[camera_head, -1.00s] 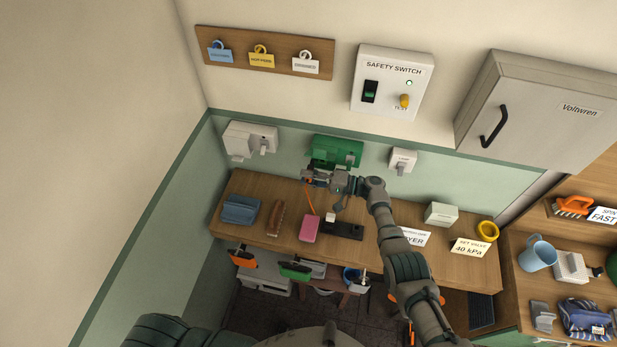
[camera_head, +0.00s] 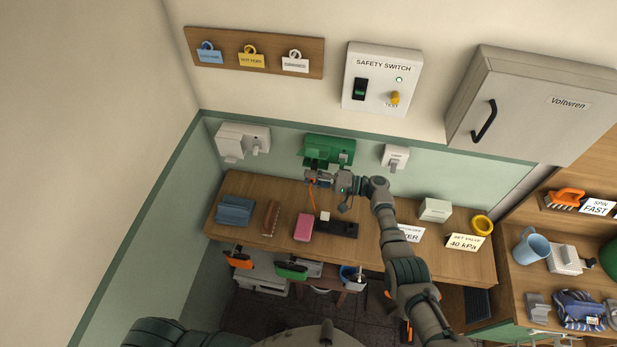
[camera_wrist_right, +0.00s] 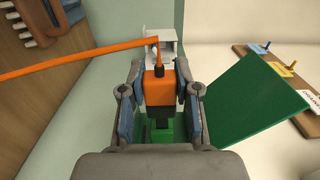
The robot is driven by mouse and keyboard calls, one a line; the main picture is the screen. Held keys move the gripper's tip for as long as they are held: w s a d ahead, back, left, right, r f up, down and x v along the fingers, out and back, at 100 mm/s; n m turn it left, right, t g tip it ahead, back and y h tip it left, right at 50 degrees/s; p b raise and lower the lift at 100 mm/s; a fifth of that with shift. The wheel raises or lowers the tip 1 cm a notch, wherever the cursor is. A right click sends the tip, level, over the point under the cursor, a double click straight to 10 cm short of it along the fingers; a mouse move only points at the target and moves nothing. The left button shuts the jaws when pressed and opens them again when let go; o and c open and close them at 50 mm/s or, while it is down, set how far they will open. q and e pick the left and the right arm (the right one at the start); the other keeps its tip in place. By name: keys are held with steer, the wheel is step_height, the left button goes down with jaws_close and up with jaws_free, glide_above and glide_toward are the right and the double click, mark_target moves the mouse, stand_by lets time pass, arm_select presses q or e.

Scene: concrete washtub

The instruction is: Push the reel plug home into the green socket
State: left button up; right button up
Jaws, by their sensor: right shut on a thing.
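The green socket (camera_head: 328,148) is mounted on the back wall above the bench. Its green lid (camera_wrist_right: 248,108) stands open to the right in the right wrist view, and part of its body (camera_wrist_right: 165,132) shows low between my fingers. My right gripper (camera_head: 313,177) is just below the socket in the head view. In the right wrist view my right gripper (camera_wrist_right: 160,98) is shut on the orange reel plug (camera_wrist_right: 161,86), lined up with the green body. How deep the plug sits is hidden. An orange cable (camera_wrist_right: 80,61) runs from it. My left gripper is out of view.
A white wall box (camera_head: 243,140) is left of the socket and a smaller white outlet (camera_head: 395,157) is right of it. The bench below holds a pink block (camera_head: 304,227), a brown brush (camera_head: 271,218) and a blue item (camera_head: 235,210). A grey cabinet (camera_head: 532,105) hangs at right.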

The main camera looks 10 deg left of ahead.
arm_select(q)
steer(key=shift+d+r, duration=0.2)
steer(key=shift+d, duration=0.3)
arm_select(e)
steer(key=shift+d, duration=0.85)
steer(key=shift+a, duration=0.1)
steer(key=shift+a, duration=0.7)
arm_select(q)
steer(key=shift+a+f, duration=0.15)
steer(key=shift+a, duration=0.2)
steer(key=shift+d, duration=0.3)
arm_select(e)
steer(key=shift+d, duration=0.25)
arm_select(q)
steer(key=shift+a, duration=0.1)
arm_select(e)
steer(key=shift+a, duration=0.15)
steer(key=shift+a, duration=0.45)
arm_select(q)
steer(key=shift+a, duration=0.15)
arm_select(e)
steer(key=shift+d, duration=0.25)
